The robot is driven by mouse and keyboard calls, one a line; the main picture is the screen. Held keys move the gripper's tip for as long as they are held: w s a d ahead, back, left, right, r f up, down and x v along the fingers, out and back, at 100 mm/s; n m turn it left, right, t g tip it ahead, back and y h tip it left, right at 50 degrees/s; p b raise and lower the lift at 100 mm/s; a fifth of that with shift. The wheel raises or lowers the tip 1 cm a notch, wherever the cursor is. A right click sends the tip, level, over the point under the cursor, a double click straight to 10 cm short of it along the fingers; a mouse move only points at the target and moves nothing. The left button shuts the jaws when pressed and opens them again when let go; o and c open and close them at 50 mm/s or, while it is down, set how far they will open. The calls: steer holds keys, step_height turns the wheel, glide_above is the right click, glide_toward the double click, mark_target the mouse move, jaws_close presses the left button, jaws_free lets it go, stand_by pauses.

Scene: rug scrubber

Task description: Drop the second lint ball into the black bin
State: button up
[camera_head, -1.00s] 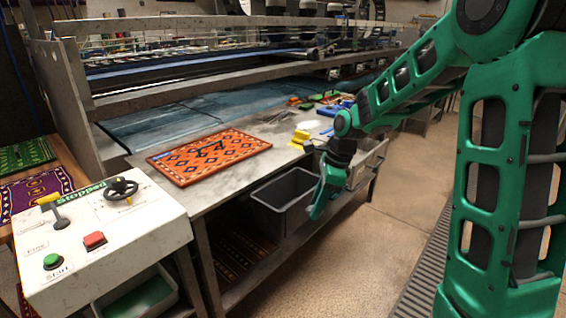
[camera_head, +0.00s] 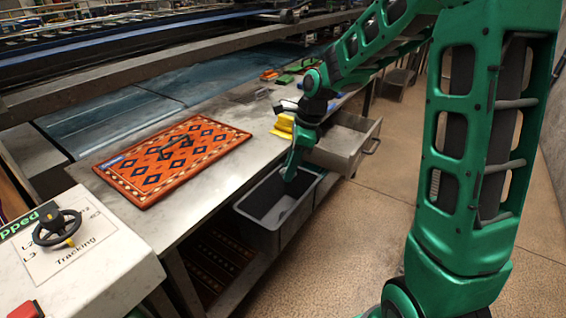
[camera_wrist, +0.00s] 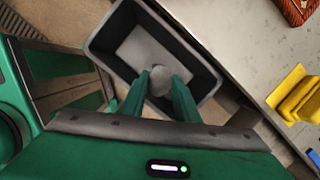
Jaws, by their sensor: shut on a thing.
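The black bin (camera_head: 258,236) hangs or stands at the table's front side in the head view, with its dark grey inside showing. My gripper (camera_head: 290,174) points down over the bin's opening. In the wrist view, the bin (camera_wrist: 108,42) lies below my two green fingers. A small grey lint ball (camera_wrist: 160,76) sits between the fingertips of my gripper (camera_wrist: 160,84), which are shut on it. The ball stands out faintly against the bin's floor. The ball is not clear in the head view.
An orange patterned rug (camera_head: 172,158) lies on the metal table. Yellow things (camera_head: 283,125) sit by the table edge, close to my gripper. An open metal drawer (camera_head: 345,145) juts out beside the bin. A control panel (camera_head: 95,262) is at the lower left.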

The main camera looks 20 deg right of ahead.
steer(key=shift+s+d+x, duration=0.1)
steer(key=shift+x, duration=1.25)
steer(key=shift+s+d+x, duration=0.15)
steer(key=shift+x, duration=1.15)
steer(key=shift+f, duration=0.1)
steer(key=o, duration=1.1)
steer(key=w+v, duration=0.1)
steer(key=v, duration=0.9)
steer(key=shift+s+d+r, duration=0.2)
steer(key=shift+s+r, duration=0.2)
steer(key=shift+s, duration=0.1)
steer(key=s+d+n+h, duration=0.1)
steer(key=s+d+n, duration=0.3)
steer(key=s, duration=0.6)
steer(key=s+d+n, duration=0.5)
steer(key=s+n, duration=0.1)
steer(key=s, duration=0.4)
steer(key=s+d+n+g+h, duration=0.1)
steer(key=s+d+n, duration=0.3)
steer(key=s, duration=0.6)
steer(key=shift+s+d+r+n+h, duration=0.3)
steer(key=shift+d+r+n, duration=0.1)
steer(key=shift+n, duration=0.5)
